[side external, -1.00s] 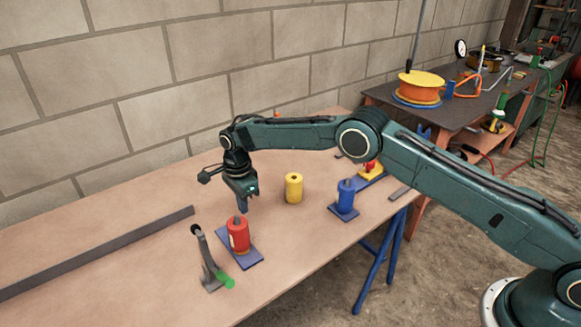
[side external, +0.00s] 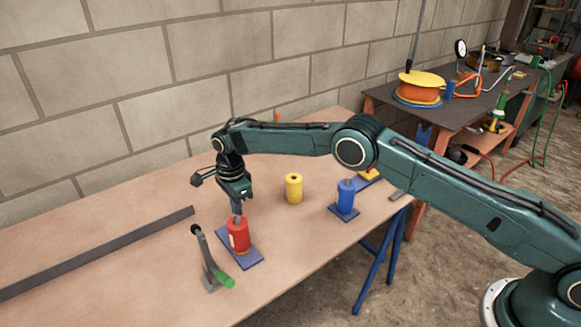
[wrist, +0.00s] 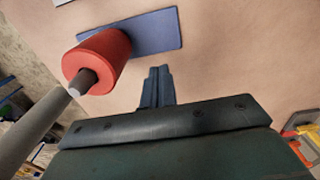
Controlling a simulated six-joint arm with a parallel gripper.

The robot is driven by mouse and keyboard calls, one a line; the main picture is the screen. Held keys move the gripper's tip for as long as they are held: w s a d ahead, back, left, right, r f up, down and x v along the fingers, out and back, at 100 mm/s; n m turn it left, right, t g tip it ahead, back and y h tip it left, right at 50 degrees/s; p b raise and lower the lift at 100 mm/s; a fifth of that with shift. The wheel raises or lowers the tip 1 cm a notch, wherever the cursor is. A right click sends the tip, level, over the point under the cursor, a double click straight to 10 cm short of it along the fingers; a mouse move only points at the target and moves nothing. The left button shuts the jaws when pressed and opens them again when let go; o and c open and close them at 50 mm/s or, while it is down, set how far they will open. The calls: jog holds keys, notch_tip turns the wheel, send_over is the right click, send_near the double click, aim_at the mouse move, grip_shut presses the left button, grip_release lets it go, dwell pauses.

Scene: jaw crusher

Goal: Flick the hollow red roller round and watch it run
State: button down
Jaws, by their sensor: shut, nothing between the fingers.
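The red roller (side external: 238,236) stands upright on a blue base plate (side external: 245,260) on the bench. In the wrist view the roller (wrist: 97,60) is at the upper left, with a dark spindle showing through its hollow middle. The blue plate (wrist: 155,32) extends to the right of it. My gripper (side external: 238,211) is low, at the roller's upper end in the side view. In the wrist view its fingers (wrist: 157,84) are together and empty, beside the roller with a small apparent gap. Whether they touch the roller I cannot tell.
A grey lever (side external: 208,256) with a green end stands just left of the roller. A yellow cylinder (side external: 294,188) and a blue roller (side external: 346,195) on its own plate stand to the right. A long grey bar (side external: 100,253) lies at the left. Bare bench surrounds them.

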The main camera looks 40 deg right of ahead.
jog(key=shift+s+d, duration=0.1)
jog(key=shift+s, duration=6.7)
jog(key=d+r, duration=0.4)
jog(key=d, duration=0.1)
jog(key=shift+r, duration=0.1)
